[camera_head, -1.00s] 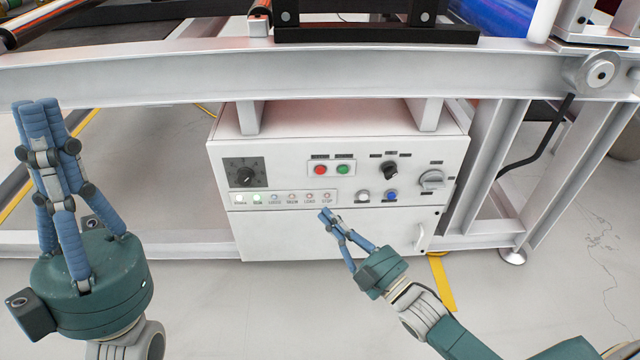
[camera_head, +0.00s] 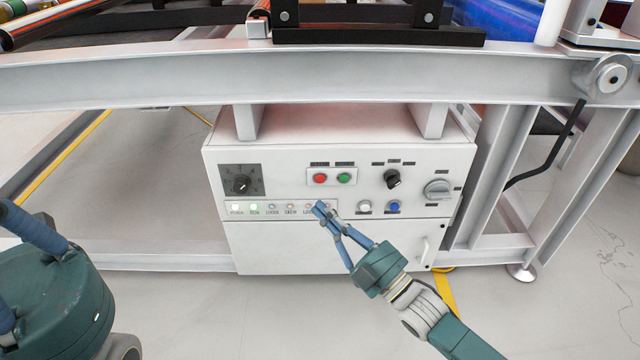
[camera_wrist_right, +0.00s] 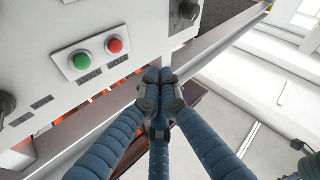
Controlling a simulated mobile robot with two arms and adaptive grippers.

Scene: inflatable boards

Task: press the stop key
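The control box has a red button (camera_head: 320,178) and a green button (camera_head: 344,178) side by side on a small plate. In the wrist view the fingertips (camera_wrist_right: 158,82) meet, apart from the buttons. My left gripper (camera_head: 50,290) is cut off at the left edge.
The white box (camera_head: 300,245) hangs under a grey frame beam (camera_head: 200,75). It also carries a dial (camera_head: 241,183), a black selector (camera_head: 392,179), a rotary switch (camera_head: 437,189), a white button (camera_head: 364,206) and a blue button (camera_head: 393,206). Floor in front is clear.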

